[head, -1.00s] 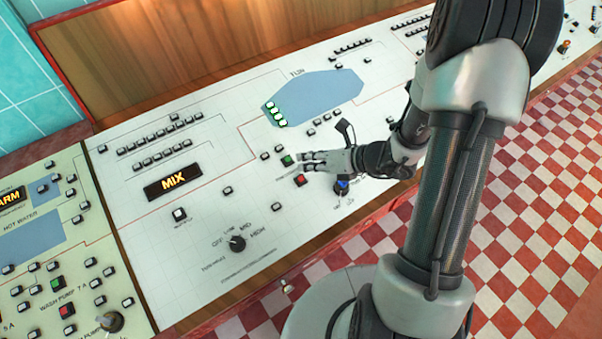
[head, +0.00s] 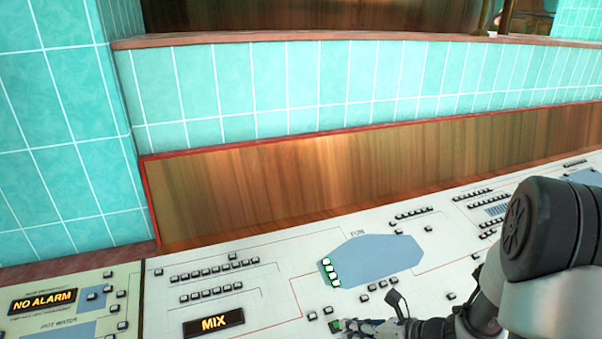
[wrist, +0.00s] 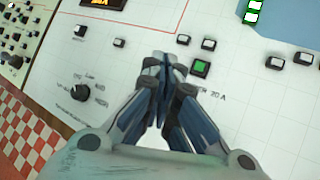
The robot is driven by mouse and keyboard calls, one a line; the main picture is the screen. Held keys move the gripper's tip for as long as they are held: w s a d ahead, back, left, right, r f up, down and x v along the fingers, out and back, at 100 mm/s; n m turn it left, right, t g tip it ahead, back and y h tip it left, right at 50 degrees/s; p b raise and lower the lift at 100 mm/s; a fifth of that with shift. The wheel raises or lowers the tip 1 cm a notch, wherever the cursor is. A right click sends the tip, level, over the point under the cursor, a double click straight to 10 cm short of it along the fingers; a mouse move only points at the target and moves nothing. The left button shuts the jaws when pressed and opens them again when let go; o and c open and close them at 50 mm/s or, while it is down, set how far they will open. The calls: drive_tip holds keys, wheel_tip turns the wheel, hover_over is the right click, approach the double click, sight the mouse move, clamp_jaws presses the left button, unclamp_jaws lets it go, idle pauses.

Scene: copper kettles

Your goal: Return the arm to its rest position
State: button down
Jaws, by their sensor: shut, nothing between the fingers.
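My gripper (wrist: 163,62) is shut and empty in the wrist view, its fingertips together above the white control panel (wrist: 240,115). A green button (wrist: 201,67) sits just right of the fingertips in that view. In the head view my gripper (head: 345,326) is at the bottom edge, partly cut off, over the panel (head: 290,270). My arm reaches in from the right of the head view, and its lower links are out of frame.
A black rotary knob (wrist: 80,92) is left of my gripper. A wooden backboard (head: 330,180) and a tiled wall (head: 330,85) rise behind the panel. Checkered floor (wrist: 25,125) lies beyond its edge.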

drive_tip(key=s+a+r+n+g+h, duration=0.1)
drive_tip(key=s+a+r+n+g, duration=0.5)
drive_tip(key=s+r+n, duration=0.9)
drive_tip(key=s+d+r+n+t+h, duration=0.4)
drive_tip(key=s+d+r+n+h, duration=0.1)
drive_tip(key=n, duration=1.1)
drive_tip(key=s+d+h, duration=0.1)
drive_tip(key=d+h, duration=0.1)
drive_tip(key=shift+h, duration=0.4)
drive_tip(key=shift+a, duration=0.1)
